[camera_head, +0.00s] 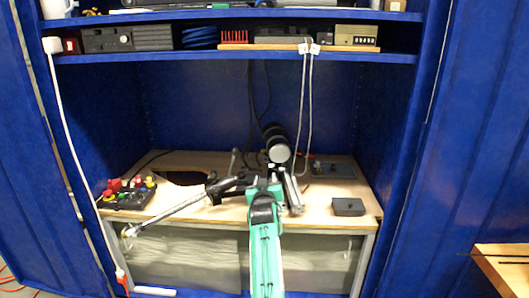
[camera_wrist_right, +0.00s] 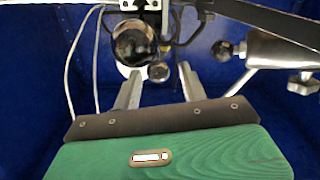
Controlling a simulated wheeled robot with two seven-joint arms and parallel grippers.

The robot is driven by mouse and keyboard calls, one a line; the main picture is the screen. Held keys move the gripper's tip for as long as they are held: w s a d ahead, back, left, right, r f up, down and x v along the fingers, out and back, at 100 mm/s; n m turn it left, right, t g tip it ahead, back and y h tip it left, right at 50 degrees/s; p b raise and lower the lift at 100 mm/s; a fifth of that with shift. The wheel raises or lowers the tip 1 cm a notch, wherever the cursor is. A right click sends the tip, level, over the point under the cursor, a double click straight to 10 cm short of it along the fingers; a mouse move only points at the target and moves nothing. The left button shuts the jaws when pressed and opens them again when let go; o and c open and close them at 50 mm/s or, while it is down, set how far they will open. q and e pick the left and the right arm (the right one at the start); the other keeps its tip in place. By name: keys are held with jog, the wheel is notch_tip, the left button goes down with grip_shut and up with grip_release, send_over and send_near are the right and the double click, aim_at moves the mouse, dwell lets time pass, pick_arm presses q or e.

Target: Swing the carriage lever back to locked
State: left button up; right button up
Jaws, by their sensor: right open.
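My right gripper (camera_head: 272,172) reaches up from the front over the bench, on a green arm. In the right wrist view its two grey fingers (camera_wrist_right: 160,78) are apart. A small shiny ball knob (camera_wrist_right: 158,71) shows in line with the gap between them; I see no contact. A larger dark glossy round end (camera_wrist_right: 133,44) is just beyond, probably the black cylinder (camera_head: 274,136) of the head view. A thin upright lever (camera_head: 234,158) stands left of the gripper. I cannot tell for certain which part is the carriage lever. My left gripper is not in view.
A metal rod (camera_head: 172,212) with black joints slants across the bench front. A control box with coloured buttons (camera_head: 129,193) sits left. Dark boxes (camera_head: 333,169) (camera_head: 348,206) lie right. White cables (camera_head: 306,105) hang behind. Blue cabinet walls and a shelf (camera_head: 230,57) enclose the bench.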

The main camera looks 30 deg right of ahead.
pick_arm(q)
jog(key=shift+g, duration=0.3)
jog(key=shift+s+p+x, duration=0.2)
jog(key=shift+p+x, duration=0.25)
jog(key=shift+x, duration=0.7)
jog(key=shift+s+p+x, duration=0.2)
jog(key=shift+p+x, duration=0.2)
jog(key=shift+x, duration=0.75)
pick_arm(e)
notch_tip(320, 180, up, 19)
jog(key=shift+f, duration=0.2)
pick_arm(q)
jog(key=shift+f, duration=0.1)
pick_arm(e)
jog(key=shift+a, duration=0.1)
